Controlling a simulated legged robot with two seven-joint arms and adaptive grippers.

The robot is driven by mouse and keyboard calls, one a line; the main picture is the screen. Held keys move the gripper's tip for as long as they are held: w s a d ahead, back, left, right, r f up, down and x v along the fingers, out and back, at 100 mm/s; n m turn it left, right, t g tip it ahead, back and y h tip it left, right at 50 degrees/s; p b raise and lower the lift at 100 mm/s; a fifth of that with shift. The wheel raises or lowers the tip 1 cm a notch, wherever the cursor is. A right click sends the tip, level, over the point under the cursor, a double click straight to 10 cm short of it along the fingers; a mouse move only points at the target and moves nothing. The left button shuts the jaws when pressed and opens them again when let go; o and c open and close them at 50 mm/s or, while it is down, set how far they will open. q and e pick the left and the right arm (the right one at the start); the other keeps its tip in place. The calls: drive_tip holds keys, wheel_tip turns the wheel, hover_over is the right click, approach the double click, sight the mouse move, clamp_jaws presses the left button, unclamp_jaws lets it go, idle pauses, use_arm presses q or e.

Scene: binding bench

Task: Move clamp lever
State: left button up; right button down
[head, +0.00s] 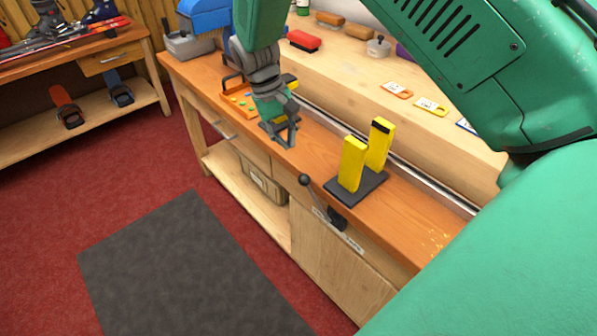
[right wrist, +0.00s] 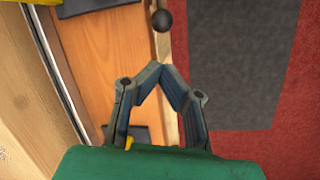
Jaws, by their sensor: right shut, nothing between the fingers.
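The clamp lever shows at the bench's front edge as a thin rod with a black ball knob (head: 304,180). It slants from its dark pivot (head: 338,217) on the bench front up and left to the knob. The knob also shows in the right wrist view (right wrist: 161,20), beyond my fingertips and apart from them. My right gripper (head: 290,142) is shut and empty over the bench top, left of the lever. Its fingertips meet in the right wrist view (right wrist: 164,72). My left gripper is not in view.
Two yellow uprights (head: 353,163) stand on a dark plate (head: 345,194) behind the lever. An orange tray (head: 236,100) lies left of my right gripper. A metal rail (head: 405,167) runs along the bench. Red carpet and a grey mat (head: 185,265) lie in front.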

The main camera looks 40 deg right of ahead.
sight(300, 171)
drive_tip(key=shift+d+r+m, duration=0.1)
drive_tip(key=shift+r+m, duration=0.05)
drive_tip(key=shift+m, duration=0.25)
drive_tip(key=shift+d, duration=0.1)
drive_tip(key=x, duration=1)
drive_tip(key=shift+d, duration=0.1)
